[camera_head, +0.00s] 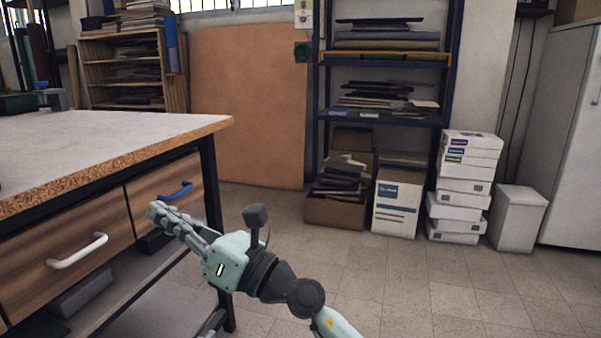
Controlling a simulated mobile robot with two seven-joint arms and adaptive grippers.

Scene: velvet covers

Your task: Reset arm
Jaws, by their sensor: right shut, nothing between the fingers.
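My right gripper (161,213) is in front of the workbench's wooden drawers, low and left of the middle of the view. Its fingers are together with nothing between them. Its arm comes in from the bottom, right of the middle. The fingers point left, just below a blue drawer handle (176,191); I cannot tell whether they touch the drawer front. My left gripper is not in view.
The workbench (110,134) fills the left side, with a white-handled drawer (78,251) nearer. A dark metal shelf (385,122), an open carton (336,211) and stacked white boxes (461,187) stand behind. The tiled floor (420,285) is clear at right.

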